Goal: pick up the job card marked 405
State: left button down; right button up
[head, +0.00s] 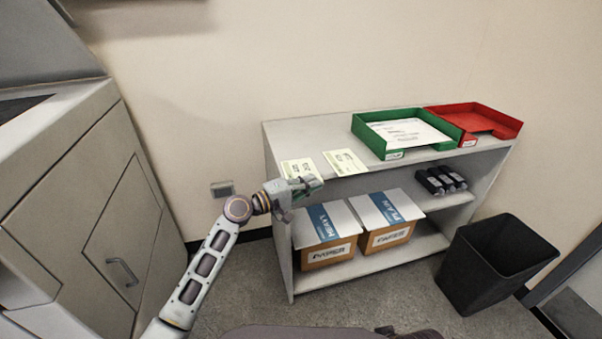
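Two pale job cards lie side by side on the top of the grey shelf unit (290,133): a left card (297,167) and a right card (345,161). Both bear dark print, too small for me to read, so I cannot tell which is 405. My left gripper (310,186) is at the shelf's front edge, just in front of the left card and overlapping its near edge in the head view. Its fingers are small and seen side-on, so whether they are open or touch the card is unclear. My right gripper is not in view.
A green tray (393,154) with papers and a red tray (505,128) stand on the shelf top at right. Paper boxes (330,252) and dark items (440,181) fill lower shelves. A black bin (480,275) stands right, a grey cabinet (75,190) left.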

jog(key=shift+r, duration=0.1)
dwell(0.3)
pick_arm(q)
jog(key=shift+r+p, duration=0.35)
jog(key=shift+r, duration=0.55)
notch_tip(320, 180, up, 7)
jog(key=p, duration=0.2)
jog(key=shift+r+p, duration=0.2)
jog(key=shift+p, duration=0.15)
jog(key=shift+r, duration=0.4)
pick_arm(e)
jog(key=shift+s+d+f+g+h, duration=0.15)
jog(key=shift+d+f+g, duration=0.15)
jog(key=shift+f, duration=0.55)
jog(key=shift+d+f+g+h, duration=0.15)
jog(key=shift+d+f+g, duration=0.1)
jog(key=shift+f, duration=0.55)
